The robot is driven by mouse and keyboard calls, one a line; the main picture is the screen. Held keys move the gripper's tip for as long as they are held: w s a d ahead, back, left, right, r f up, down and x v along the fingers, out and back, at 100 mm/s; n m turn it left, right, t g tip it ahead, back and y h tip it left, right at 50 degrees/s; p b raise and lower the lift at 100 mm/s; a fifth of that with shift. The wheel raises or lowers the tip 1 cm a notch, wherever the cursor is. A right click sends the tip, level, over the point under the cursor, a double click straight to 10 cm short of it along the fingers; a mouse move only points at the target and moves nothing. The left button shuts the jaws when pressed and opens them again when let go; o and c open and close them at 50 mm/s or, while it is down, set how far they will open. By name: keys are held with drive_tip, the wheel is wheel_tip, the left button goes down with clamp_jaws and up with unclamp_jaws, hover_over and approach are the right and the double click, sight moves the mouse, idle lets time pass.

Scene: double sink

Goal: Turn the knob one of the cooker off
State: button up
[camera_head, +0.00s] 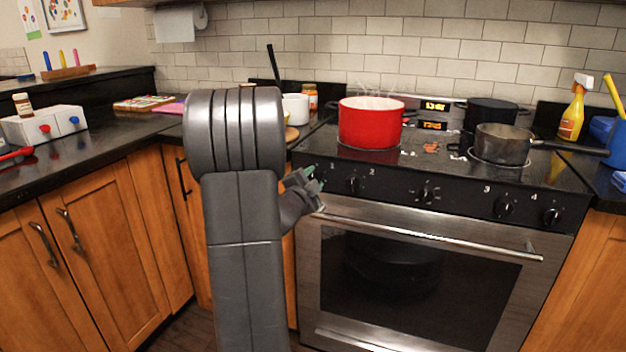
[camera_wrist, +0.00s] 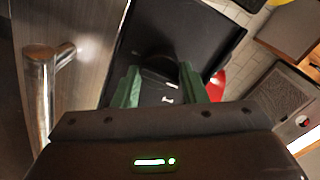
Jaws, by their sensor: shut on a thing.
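The cooker (camera_head: 440,200) stands right of centre, with a row of black knobs on its dark front panel. Knob one (camera_wrist: 160,66) is at the left end, by a white "1" mark. In the head view my gripper (camera_head: 313,182) is at that end and mostly hides the knob. In the wrist view the green fingertips of my gripper (camera_wrist: 160,72) stand on both sides of the dark knob, shut on it. The knob's pointer is too dark to read. Knob two (camera_head: 353,184) is just to the right.
A steaming red pot (camera_head: 370,122) sits on the left of the cooktop, a grey saucepan (camera_head: 503,144) on the right and a black pot (camera_head: 490,114) behind. The oven handle (camera_head: 430,236) runs just below the knobs. Counter (camera_head: 90,165) and wooden cabinets lie left.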

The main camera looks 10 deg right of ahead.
drive_tip(key=o, duration=1)
drive_tip(key=shift+c, duration=0.2)
drive_tip(key=p+v, duration=0.1)
drive_tip(key=v, duration=1.3)
drive_tip(key=shift+w+d, duration=0.1)
drive_tip(key=shift+w, duration=0.05)
drive_tip(key=b+x, duration=0.1)
drive_tip(key=x, duration=1.2)
drive_tip(key=shift+w+d, duration=0.2)
drive_tip(key=shift+w, duration=0.05)
drive_tip(key=shift+s, duration=0.1)
